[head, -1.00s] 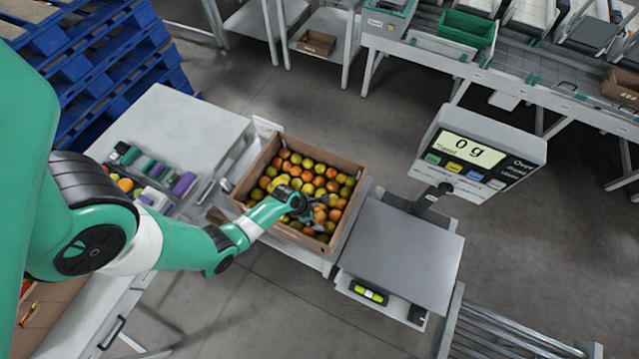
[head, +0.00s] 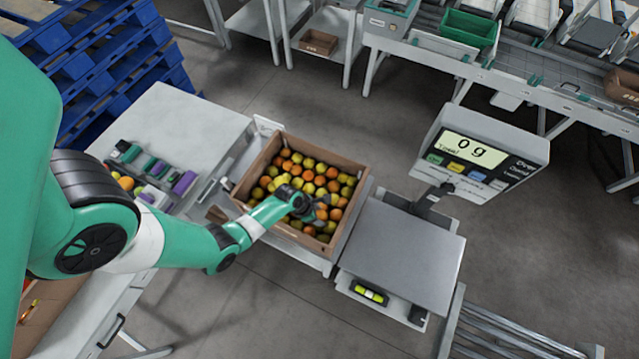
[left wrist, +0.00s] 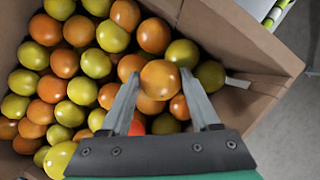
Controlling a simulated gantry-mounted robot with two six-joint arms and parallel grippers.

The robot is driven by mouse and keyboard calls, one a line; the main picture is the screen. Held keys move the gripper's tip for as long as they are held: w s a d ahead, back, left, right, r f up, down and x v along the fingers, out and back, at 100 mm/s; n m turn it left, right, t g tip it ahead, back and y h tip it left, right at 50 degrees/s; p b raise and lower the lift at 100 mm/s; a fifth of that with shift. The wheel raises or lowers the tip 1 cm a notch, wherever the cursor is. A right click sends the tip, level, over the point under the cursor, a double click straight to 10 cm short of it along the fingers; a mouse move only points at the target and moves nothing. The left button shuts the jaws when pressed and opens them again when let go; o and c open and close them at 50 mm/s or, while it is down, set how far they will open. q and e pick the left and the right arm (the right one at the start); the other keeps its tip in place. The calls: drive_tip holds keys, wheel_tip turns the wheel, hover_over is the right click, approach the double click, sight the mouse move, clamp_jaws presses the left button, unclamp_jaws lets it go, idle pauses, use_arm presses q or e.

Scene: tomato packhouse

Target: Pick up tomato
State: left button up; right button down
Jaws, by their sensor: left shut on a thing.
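A cardboard box (head: 247,181) holds many orange, yellow and green tomatoes, and its walls also show in the left wrist view (left wrist: 217,30). My left gripper (head: 318,211) is at the box, over the side nearer the scale. In the left wrist view my left gripper (left wrist: 164,88) is shut on an orange tomato (left wrist: 160,78), with one finger on each side of it. Other tomatoes lie around and beneath the held one. In the head view the held tomato is mostly hidden by the gripper. My right gripper is not in view.
A grey table (head: 180,125) with small coloured items is at the left. Blue pallets (head: 120,60) and a conveyor (head: 540,75) stand behind.

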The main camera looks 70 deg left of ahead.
sight(323, 214)
use_arm(q)
wheel_tip(323, 214, up, 3)
drive_tip(key=shift+r+p, duration=0.1)
drive_tip(key=shift+p, duration=1.05)
drive_tip(key=s+d+r+p, duration=0.7)
drive_tip(key=s+d+r, duration=0.2)
drive_tip(key=d, duration=0.1)
drive_tip(key=shift+d+r, duration=0.15)
drive_tip(key=shift+d, duration=0.1)
